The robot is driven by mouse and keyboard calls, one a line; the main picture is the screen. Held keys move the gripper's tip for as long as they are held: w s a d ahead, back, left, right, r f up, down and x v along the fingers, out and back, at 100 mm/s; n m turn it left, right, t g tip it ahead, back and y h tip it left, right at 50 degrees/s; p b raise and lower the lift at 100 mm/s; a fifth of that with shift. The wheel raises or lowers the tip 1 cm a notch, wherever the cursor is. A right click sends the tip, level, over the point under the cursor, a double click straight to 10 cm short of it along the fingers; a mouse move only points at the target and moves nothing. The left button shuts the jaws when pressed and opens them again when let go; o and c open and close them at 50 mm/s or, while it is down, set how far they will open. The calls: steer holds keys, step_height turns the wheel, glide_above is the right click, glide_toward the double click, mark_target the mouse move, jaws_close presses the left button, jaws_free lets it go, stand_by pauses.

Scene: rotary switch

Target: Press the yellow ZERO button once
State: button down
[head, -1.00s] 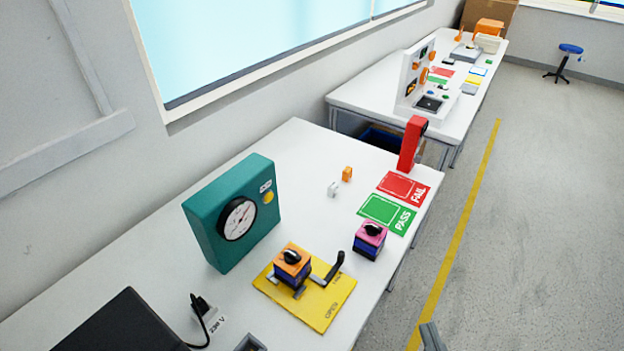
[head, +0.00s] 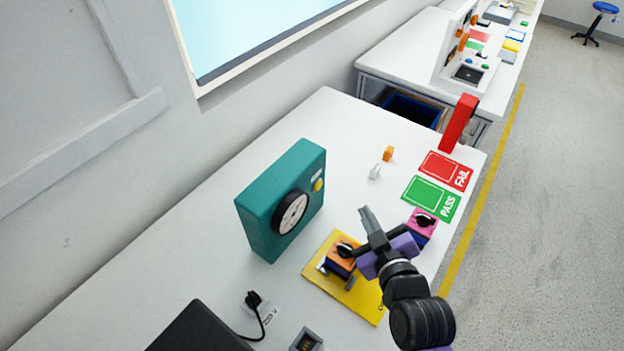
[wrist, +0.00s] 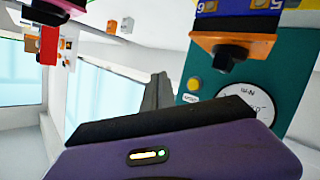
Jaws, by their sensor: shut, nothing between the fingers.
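The yellow ZERO button (head: 318,184) is on the upper right of the front face of the teal gauge box (head: 262,226), beside its round white dial (head: 291,213). In the wrist view the yellow button (wrist: 194,84) shows on the teal box, just right of the fingers. My gripper (head: 367,212) is shut and empty. It is in the air above the bench, to the right of the box and apart from the button. In the wrist view the gripper fingers (wrist: 155,92) stand together near the middle.
An orange-topped switch (head: 341,258) sits on the yellow plate (head: 350,297), below my gripper. A pink-topped switch (head: 424,218) is partly behind my arm. Green PASS (head: 430,198) and red FAIL (head: 445,169) mats lie farther back. A black case (head: 195,330) is at the front.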

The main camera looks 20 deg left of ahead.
stand_by(0.4)
steer(key=w+a+b, duration=0.1)
steer(key=w+a, duration=0.2)
steer(key=a, duration=0.5)
steer(key=shift+b, duration=0.3)
steer(key=shift+w+a, duration=0.1)
steer(key=shift+a, duration=0.15)
stand_by(1.8)
steer(key=shift+a, duration=0.25)
steer(key=shift+w+a, duration=0.15)
steer(key=shift+a, duration=0.25)
stand_by(0.9)
steer(key=shift+d, duration=0.1)
steer(key=shift+s+d, duration=0.25)
steer(key=shift+d, duration=0.4)
steer(key=shift+d+p, duration=0.1)
steer(key=shift+p, duration=0.2)
steer(key=shift+s+d+p, duration=0.25)
steer(key=shift+s+d, duration=0.05)
steer(key=shift+d, duration=0.45)
steer(key=shift+s+d+p, duration=0.2)
steer(key=shift+s+d, duration=0.1)
steer(key=shift+d, duration=0.45)
steer(key=shift+s+d+p, duration=0.25)
steer(key=shift+s+d, duration=0.05)
steer(key=shift+d, duration=0.45)
